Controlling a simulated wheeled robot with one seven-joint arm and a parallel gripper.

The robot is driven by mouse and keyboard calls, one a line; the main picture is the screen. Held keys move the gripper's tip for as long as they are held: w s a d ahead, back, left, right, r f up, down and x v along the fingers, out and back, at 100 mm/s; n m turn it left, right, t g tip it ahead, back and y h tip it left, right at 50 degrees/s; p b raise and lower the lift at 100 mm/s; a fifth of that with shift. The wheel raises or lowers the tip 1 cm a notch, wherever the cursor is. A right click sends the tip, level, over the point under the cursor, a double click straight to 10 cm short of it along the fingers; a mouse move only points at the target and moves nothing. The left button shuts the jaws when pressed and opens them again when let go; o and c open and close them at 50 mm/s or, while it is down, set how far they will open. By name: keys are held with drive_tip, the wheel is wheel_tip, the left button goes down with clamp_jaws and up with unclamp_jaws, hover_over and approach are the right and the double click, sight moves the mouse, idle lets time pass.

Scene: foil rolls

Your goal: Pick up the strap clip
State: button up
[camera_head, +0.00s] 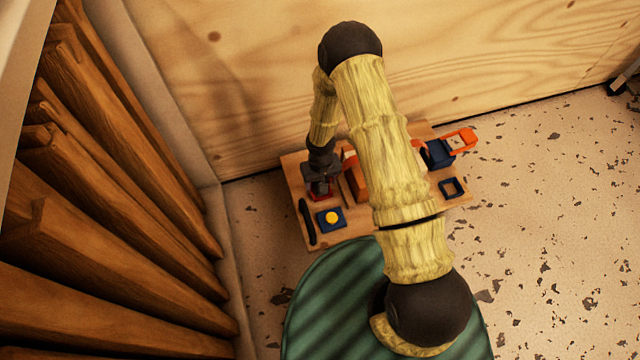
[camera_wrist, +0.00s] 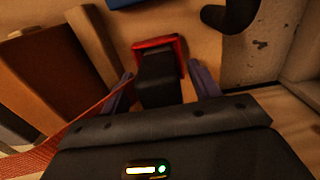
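What looks like the strap clip, a black block with a red end (camera_wrist: 158,68), stands between the fingers of my gripper (camera_wrist: 163,88) in the wrist view. A finger is on each side of it with a small gap, so the gripper looks open around it. A red woven strap (camera_wrist: 75,135) runs from the lower left towards it and passes behind the left finger. In the head view, my gripper (camera_head: 321,182) is low over the left part of the wooden board (camera_head: 290,165), and a bit of the clip's red (camera_head: 320,196) shows beneath it.
On the board, a blue block with a yellow knob (camera_head: 331,219) and a black bar (camera_head: 307,221) lie in front. A blue frame (camera_head: 452,187) and an orange-and-blue piece (camera_head: 450,147) lie right. A plywood wall (camera_head: 240,90) rises behind.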

drive_tip(key=c, duration=1)
drive_tip(key=shift+r, duration=0.1)
wheel_tip(320, 180, up, 10)
drive_tip(key=p, duration=0.6)
drive_tip(key=w+d+r+m+p, duration=0.1)
drive_tip(key=d+r+p, duration=0.2)
drive_tip(key=r, duration=0.4)
drive_tip(key=w+d+r+m+p, duration=0.1)
drive_tip(key=w+d+r+p, duration=0.1)
drive_tip(key=d+r, duration=0.4)
drive_tip(key=w+d+r+m+p, duration=0.1)
drive_tip(key=d+r+p, duration=0.3)
drive_tip(key=r, duration=0.6)
drive_tip(key=shift+w+d+r+p, duration=0.15)
drive_tip(key=shift+d+r+p, duration=0.05)
drive_tip(key=shift+d+p, duration=0.2)
